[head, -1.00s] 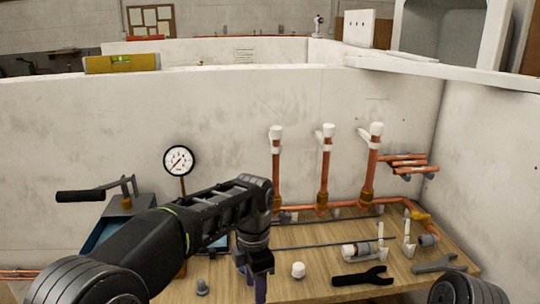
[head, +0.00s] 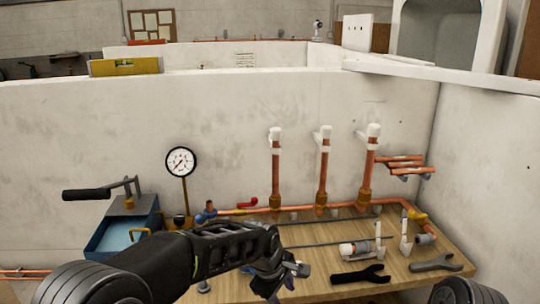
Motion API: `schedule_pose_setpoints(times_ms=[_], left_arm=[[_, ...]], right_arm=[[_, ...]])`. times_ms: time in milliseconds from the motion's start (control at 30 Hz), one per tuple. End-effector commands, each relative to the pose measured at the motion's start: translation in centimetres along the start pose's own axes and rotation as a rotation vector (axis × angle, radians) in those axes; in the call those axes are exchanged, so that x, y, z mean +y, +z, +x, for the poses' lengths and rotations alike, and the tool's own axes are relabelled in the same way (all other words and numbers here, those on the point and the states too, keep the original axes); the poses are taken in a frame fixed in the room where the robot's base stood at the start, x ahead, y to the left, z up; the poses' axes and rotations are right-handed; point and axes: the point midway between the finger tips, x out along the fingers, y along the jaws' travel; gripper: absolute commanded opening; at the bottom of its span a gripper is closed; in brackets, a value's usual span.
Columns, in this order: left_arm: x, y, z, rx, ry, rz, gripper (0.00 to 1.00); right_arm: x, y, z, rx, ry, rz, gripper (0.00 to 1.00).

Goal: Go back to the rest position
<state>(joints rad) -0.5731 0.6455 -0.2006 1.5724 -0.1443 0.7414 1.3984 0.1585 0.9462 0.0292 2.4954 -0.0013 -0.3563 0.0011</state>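My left arm reaches in from the lower left over the wooden bench. Its gripper (head: 286,278) is low over the bench front, angled toward the lower right. Its fingers are small and partly overlapped, so I cannot tell whether they are apart. I see nothing clearly held. My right gripper is not in view; only a dark rounded part of my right arm shows at the lower right.
The bench (head: 440,250) bears copper pipework (head: 325,180) with white-capped risers, and spanners (head: 360,275). A pressure gauge (head: 181,161) and a blue tank with a pump handle (head: 115,240) stand left. The wall (head: 100,150) rises behind; space above the bench front is open.

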Motion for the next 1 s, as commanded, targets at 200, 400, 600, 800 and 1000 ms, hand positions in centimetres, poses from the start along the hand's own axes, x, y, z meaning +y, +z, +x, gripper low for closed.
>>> schedule_pose_setpoints(times_ms=[200, 400, 600, 800, 1000], left_arm=[[-8.5, 1.8, 11.2, -0.036, 0.102, 0.594, 0.43], [-23.4, 4.6, 17.5, -0.062, 0.119, 0.927, 0.43], [-35.1, 9.1, 17.7, -0.193, 0.053, 0.848, 0.43], [-38.8, 9.8, 17.8, -0.256, 0.018, 0.732, 0.43], [-38.9, 9.6, 17.8, -0.254, 0.016, 0.725, 0.43]], right_arm=[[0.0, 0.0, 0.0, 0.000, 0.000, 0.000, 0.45], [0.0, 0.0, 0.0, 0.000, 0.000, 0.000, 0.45], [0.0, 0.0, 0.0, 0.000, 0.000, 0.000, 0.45], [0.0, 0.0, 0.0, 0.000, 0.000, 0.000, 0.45], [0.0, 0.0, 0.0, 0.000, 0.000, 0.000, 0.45]])
